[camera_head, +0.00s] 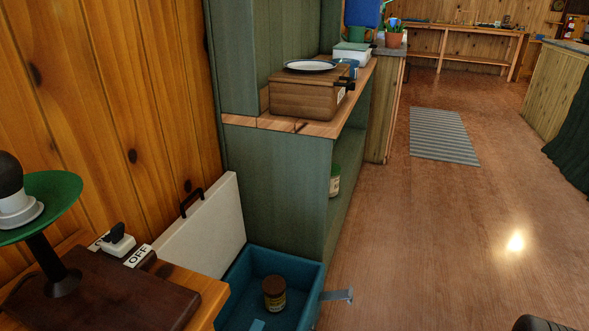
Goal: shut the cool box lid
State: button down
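The cool box (312,288) is a blue open-topped box at the bottom centre, on the floor beside the green shelf unit. Its white lid (200,228) stands open, tilted up and back toward the wood wall, with a dark handle (191,201) near its upper edge. A jar with a brown lid (274,293) stands inside the box. A light blue item (257,325) also shows in the box, cut by the lower edge. A grey tab (338,295) sticks out from the box's right side. My gripper is not in view.
A wooden counter (212,296) with a switch marked OFF (118,241) and a green dish (45,205) on a stand is at lower left. The green shelf unit (275,190) rises behind the box. Open floor (430,240) lies to the right.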

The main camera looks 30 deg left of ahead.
aim_at(207, 237)
jog(key=z, duration=0.3)
jog(key=i, duration=2.45)
jog(key=u, duration=4)
